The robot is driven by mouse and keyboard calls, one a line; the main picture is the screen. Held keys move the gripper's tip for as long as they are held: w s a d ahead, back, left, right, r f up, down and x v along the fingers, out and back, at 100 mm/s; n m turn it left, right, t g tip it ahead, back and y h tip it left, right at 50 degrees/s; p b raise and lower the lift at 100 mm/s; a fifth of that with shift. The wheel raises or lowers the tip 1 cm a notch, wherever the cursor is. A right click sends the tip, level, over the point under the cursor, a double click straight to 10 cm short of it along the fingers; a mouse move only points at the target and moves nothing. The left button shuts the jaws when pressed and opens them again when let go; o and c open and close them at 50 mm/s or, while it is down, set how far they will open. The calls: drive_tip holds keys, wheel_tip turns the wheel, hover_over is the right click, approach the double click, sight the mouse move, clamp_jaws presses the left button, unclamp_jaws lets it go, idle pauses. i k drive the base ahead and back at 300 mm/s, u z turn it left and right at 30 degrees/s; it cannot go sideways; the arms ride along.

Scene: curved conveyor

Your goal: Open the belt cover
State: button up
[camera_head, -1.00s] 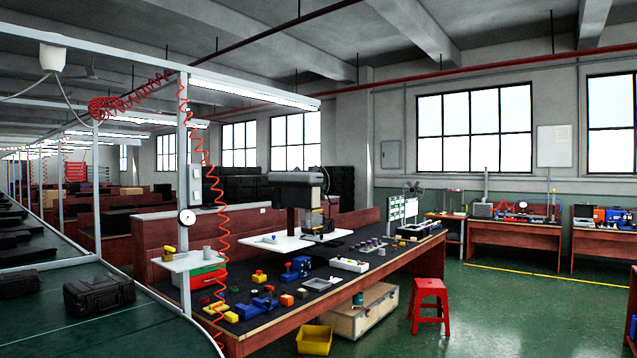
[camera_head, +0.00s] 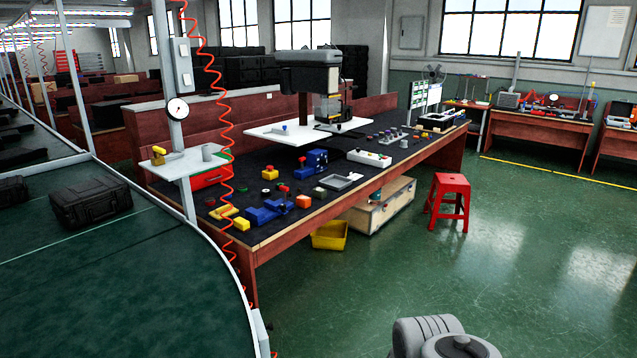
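The curved green conveyor belt (camera_head: 130,255) runs along the left side, with a pale rim on its right edge. A black hard case (camera_head: 90,202) sits on it, and part of another dark case (camera_head: 13,190) shows at the far left. I cannot make out a belt cover for certain. A grey rounded part at the bottom right looks like a link of my own arm. My gripper is not in view.
A long workbench (camera_head: 262,237) holds several blue, yellow and red parts and a dark machine (camera_head: 318,80). A red coiled hose (camera_head: 222,120) hangs by the conveyor post. A yellow bin (camera_head: 330,236), wooden crate (camera_head: 375,212) and red stool (camera_head: 449,200) stand on the floor. The green floor (camera_head: 520,270) at right is clear.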

sight(324, 56)
drive_tip(key=z, duration=0.5)
drive_tip(key=i, duration=5.35)
drive_tip(key=u, duration=0.25)
